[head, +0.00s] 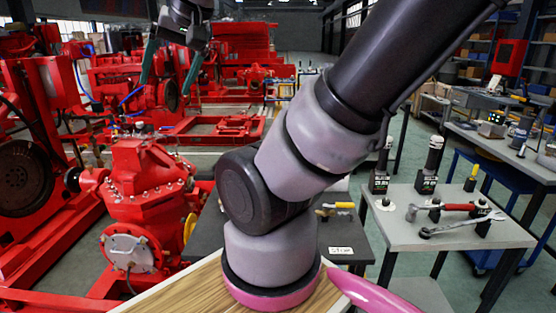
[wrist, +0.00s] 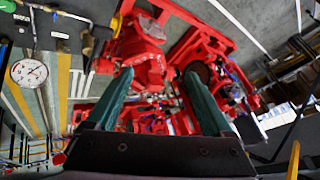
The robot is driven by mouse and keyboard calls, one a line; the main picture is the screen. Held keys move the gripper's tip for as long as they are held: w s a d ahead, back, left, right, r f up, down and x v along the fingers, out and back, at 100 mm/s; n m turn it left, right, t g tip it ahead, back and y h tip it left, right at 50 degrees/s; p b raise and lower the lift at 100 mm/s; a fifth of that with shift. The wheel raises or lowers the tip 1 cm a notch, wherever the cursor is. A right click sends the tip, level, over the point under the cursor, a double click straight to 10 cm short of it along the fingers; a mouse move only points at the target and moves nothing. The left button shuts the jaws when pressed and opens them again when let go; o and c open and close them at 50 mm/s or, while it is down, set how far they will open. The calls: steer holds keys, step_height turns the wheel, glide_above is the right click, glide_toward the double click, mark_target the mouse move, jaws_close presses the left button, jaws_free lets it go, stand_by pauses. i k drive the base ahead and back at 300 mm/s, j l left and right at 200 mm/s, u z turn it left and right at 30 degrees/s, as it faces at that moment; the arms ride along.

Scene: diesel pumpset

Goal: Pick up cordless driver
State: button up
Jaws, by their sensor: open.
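Two dark upright tools stand on the grey table (head: 465,237) at the right in the head view. The left one (head: 380,172) and the taller right one (head: 430,168) both look like cordless drivers on battery bases, but they are too small to be sure. My gripper (head: 165,88) is high at the upper left of the head view, far from both tools. Its two teal fingers are spread apart, with nothing between them. In the wrist view my gripper (wrist: 160,73) faces red machinery, and I cannot make out a driver there.
A hammer (head: 455,207) and a wrench (head: 462,224) lie on the grey table. A dark table (head: 345,238) stands beside it, partly behind my arm. A red pump (head: 145,195) stands at the left. A workbench (head: 490,140) is at far right. The wrist view shows a dial gauge (wrist: 28,72).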

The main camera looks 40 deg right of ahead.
mark_target(436, 141)
steer(key=z, duration=2.6)
